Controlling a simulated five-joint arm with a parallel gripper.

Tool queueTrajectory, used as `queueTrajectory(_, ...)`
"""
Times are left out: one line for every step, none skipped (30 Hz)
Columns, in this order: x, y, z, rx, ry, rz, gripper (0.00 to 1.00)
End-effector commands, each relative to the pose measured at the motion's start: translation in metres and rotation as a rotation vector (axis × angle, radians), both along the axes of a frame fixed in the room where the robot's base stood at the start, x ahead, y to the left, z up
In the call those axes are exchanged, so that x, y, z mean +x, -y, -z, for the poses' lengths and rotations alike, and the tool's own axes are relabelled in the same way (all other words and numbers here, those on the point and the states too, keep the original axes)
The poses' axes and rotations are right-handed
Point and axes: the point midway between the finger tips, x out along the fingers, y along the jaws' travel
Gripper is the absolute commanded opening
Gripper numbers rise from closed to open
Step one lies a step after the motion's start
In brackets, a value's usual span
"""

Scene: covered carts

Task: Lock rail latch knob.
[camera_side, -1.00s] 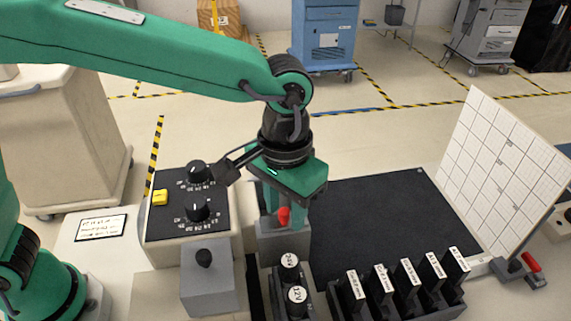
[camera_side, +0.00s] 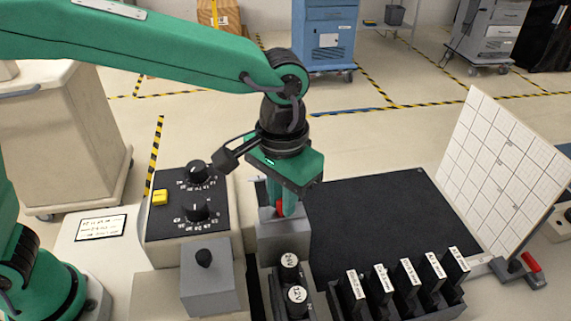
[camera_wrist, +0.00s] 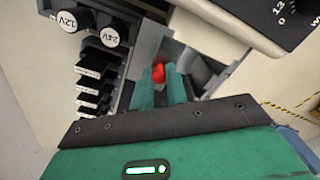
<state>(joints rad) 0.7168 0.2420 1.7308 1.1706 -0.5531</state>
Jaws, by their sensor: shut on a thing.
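A red knob (camera_side: 279,208) stands at the grey latch block (camera_side: 283,247) in the middle of the bench, behind two round caps marked 24V and 12V. My gripper (camera_side: 281,214) points down at the block, its green fingers shut on the red knob. In the wrist view the knob (camera_wrist: 158,72) shows red between the fingertips (camera_wrist: 165,80). The fingers hide part of the knob and the block's top, so I cannot tell the latch's exact position.
A control box (camera_side: 187,215) with two black dials and a yellow button stands left. Black labelled modules (camera_side: 405,287) stand front right. A dark mat (camera_side: 375,225) lies clear. A red-handled clamp (camera_side: 530,262) is far right.

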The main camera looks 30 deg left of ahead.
Motion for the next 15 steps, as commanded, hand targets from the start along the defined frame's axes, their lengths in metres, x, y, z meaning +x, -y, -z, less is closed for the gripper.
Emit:
queueTrajectory(0.0037,-0.0032,-0.0009,-0.002,0.003,-0.011,0.00)
queueTrajectory(0.0038,-0.0034,-0.0009,-0.002,0.003,-0.012,0.17)
queueTrajectory(0.0039,-0.0035,-0.0009,-0.002,0.003,-0.012,0.25)
queueTrajectory(0.0038,-0.0034,-0.0009,-0.002,0.003,-0.012,0.31)
queueTrajectory(0.0037,-0.0032,-0.0009,-0.002,0.003,-0.012,0.36)
queueTrajectory(0.0034,-0.0030,-0.0009,-0.002,0.003,-0.011,0.37)
queueTrajectory(0.0033,-0.0029,-0.0008,-0.002,0.003,-0.011,0.37)
queueTrajectory(0.0031,-0.0027,-0.0008,-0.002,0.003,-0.010,0.37)
queueTrajectory(0.0030,-0.0027,-0.0007,-0.001,0.002,-0.010,0.37)
queueTrajectory(0.0028,-0.0025,-0.0007,-0.001,0.002,-0.009,0.37)
queueTrajectory(0.0027,-0.0024,-0.0007,-0.001,0.002,-0.009,0.37)
queueTrajectory(0.0026,-0.0023,-0.0006,-0.001,0.002,-0.009,0.37)
queueTrajectory(0.0025,-0.0022,-0.0007,-0.001,0.002,-0.008,0.37)
queueTrajectory(0.0025,-0.0022,-0.0009,-0.001,0.002,-0.008,0.37)
queueTrajectory(0.0024,-0.0021,-0.0015,-0.001,0.002,-0.008,0.37)
